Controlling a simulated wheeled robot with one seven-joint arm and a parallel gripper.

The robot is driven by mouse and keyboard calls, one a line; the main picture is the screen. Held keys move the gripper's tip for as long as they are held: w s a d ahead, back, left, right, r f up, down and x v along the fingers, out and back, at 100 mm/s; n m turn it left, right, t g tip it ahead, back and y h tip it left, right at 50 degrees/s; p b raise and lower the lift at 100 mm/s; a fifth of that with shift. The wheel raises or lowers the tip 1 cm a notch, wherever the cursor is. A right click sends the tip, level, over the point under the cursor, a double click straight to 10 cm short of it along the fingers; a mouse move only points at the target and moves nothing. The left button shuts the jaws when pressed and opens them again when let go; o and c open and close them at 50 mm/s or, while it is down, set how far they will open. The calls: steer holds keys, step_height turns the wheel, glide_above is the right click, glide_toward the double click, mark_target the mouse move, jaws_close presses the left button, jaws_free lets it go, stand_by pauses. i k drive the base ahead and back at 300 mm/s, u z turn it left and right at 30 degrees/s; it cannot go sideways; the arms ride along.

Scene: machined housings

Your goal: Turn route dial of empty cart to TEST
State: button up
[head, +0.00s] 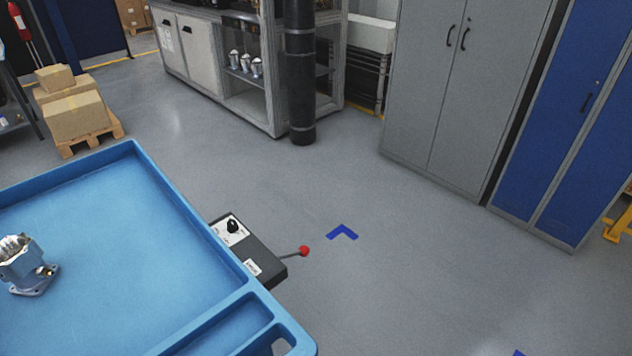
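A blue cart (180,217) fills the lower left of the head view. A metal housing (22,264) stands on its tray at the left edge, so the part of the cart in view is not empty. A dark control box (262,262) is fixed to the cart's right side. On it is a black route dial (232,226) on a white plate; its pointer and the lettering are too small to read. A lever with a red knob (304,251) sticks out from the box to the right. My gripper is not in view.
Blue floor marks (342,233) lie right of the cart on open grey floor. A grey cabinet (450,90) and blue lockers (565,120) stand at the right. A workbench (230,80) with a black column (300,80) stands behind. Boxes on a pallet (80,120) sit back left.

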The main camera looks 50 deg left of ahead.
mark_target(232, 226)
steer(key=i, duration=1.6)
steer(key=u, duration=3.3)
steer(key=i, duration=1)
